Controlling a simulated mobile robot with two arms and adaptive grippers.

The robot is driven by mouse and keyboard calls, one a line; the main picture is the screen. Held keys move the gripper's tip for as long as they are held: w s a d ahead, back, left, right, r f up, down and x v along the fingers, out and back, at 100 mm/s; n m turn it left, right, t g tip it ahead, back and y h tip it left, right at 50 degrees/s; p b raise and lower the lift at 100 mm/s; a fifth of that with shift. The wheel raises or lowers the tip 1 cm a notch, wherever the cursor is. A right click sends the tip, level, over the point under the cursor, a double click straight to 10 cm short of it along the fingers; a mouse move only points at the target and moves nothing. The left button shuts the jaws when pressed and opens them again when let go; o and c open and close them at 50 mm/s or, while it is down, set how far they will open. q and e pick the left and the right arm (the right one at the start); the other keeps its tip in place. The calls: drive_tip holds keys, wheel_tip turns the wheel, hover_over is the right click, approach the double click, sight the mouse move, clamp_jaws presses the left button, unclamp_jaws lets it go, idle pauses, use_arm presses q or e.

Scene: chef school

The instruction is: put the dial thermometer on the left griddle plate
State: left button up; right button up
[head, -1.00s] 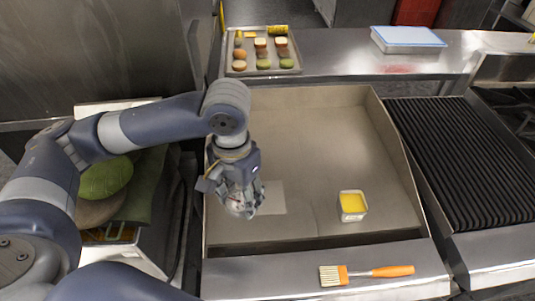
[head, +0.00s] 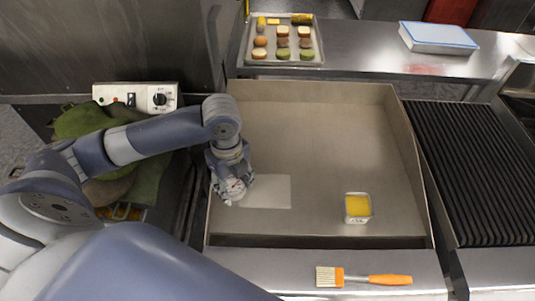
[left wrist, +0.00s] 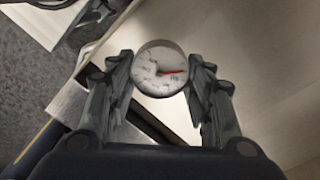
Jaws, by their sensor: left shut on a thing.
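The dial thermometer (left wrist: 160,68) is round with a white face and a red needle. My left gripper (left wrist: 160,82) is shut on it, one finger on each side, in the left wrist view. In the head view my left gripper (head: 231,186) is over the left part of the flat griddle plate (head: 320,140), and the thermometer's white dial (head: 235,187) shows at its fingertips. A pale rectangular patch (head: 268,191) lies on the plate just right of the gripper. I cannot tell whether the thermometer touches the plate. My right gripper is not in view.
A tub of yellow contents (head: 357,208) stands on the plate at right. A brush (head: 363,279) lies on the front ledge. A ribbed grill (head: 470,170) is at right. A food tray (head: 283,41) and a blue-lidded container (head: 438,38) stand behind. The plate's middle is clear.

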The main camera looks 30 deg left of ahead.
use_arm(q)
drive_tip(key=shift+a+f+m, duration=0.2)
drive_tip(key=shift+a+m, duration=0.15)
drive_tip(key=shift+m, duration=0.25)
drive_tip(key=p, duration=0.4)
hover_over(268, 164)
drive_tip(key=shift+s+d+f, duration=0.1)
drive_tip(key=shift+s+f, duration=0.05)
drive_tip(key=shift+f, duration=0.95)
wheel_tip(268, 164, down, 2)
drive_tip(key=shift+f+p, duration=0.15)
drive_tip(key=shift+p, duration=0.4)
drive_tip(key=shift+f, duration=0.35)
drive_tip(key=shift+f, duration=0.15)
